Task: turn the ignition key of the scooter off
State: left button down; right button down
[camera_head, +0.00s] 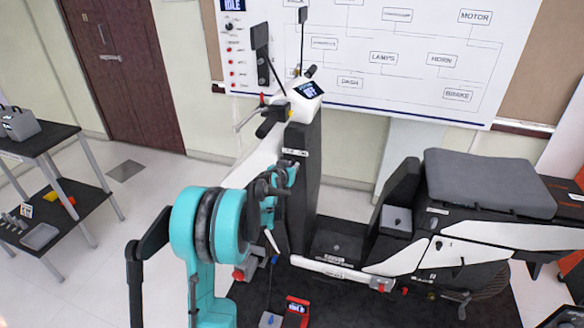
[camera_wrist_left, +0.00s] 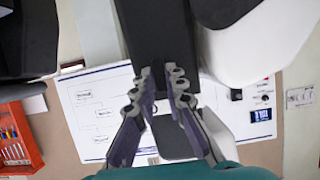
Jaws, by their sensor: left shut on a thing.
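The scooter stands in the middle of the head view, with a dark seat (camera_head: 490,183) at right. Its black front column (camera_head: 305,190) carries a small lit dash (camera_head: 308,90) on top. My left gripper (camera_head: 287,168) is at the column's left face, about halfway up. In the left wrist view its two fingers (camera_wrist_left: 162,76) are close together against the black column (camera_wrist_left: 158,35). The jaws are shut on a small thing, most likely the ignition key. The key itself is hidden by the fingertips, so I cannot tell its turned position. My right gripper is not in view.
A handlebar lever (camera_head: 250,118) and mirror (camera_head: 260,38) stand above my left gripper. A wiring board (camera_head: 400,60) hangs on the wall behind. A dark cart (camera_head: 35,145) is at left. A red box (camera_head: 297,306) lies on the black mat.

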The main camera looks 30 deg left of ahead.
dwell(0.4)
pick_arm(q)
jog(key=c, duration=1.6)
grip_release()
jog(key=shift+o, duration=0.2)
jog(key=v, duration=1.2)
